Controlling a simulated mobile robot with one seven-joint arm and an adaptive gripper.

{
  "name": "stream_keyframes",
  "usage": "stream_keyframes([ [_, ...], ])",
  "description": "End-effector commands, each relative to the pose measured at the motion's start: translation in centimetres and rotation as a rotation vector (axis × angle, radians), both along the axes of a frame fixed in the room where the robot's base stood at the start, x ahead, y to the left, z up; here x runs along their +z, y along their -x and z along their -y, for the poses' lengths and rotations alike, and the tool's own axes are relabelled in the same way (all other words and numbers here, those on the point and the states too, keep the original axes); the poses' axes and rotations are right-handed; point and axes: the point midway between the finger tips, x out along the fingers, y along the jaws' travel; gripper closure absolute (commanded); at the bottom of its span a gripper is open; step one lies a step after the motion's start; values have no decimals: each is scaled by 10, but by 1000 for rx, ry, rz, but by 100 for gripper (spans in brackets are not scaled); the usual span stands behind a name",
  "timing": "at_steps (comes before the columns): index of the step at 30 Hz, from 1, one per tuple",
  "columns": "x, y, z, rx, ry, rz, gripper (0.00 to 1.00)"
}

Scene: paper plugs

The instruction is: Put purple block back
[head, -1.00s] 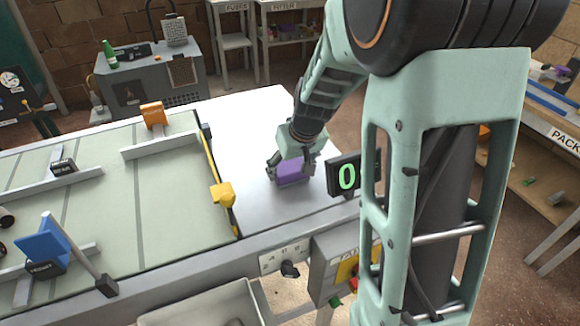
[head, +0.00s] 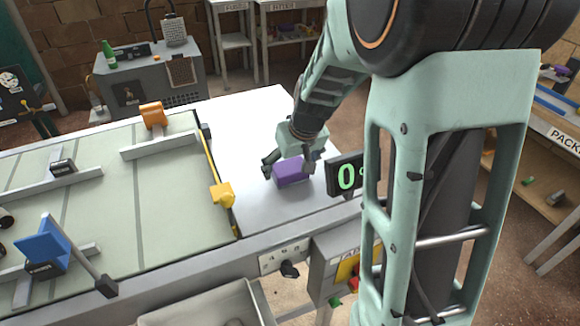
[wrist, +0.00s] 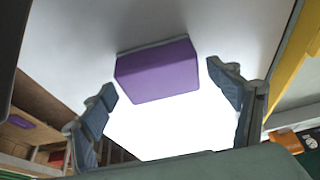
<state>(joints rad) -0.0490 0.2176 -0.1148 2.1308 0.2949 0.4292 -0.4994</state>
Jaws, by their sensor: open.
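The purple block (head: 292,174) lies on the white table surface (head: 255,125), to the right of the yellow-edged belt board. My gripper (head: 288,166) is open just above and around the block's far side in the head view. In the wrist view the purple block (wrist: 157,72) sits ahead of and between the two spread fingers of my gripper (wrist: 165,97). Neither finger touches it there. A grey edge shows along one side of the block.
A display reading 0 (head: 346,176) stands close to the right of the block. A yellow piece (head: 222,193) sits on the yellow bar to the left. An orange piece (head: 153,114) and a blue piece (head: 42,247) stand on the board. The white surface behind the block is clear.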

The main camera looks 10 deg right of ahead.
Motion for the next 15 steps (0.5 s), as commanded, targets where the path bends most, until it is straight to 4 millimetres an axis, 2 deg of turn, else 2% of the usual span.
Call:
stream_keyframes([
  [9, 60, 23, 5, 1, 0, 7, 18],
  [15, 89, 35, 7, 0, -1, 3, 18],
])
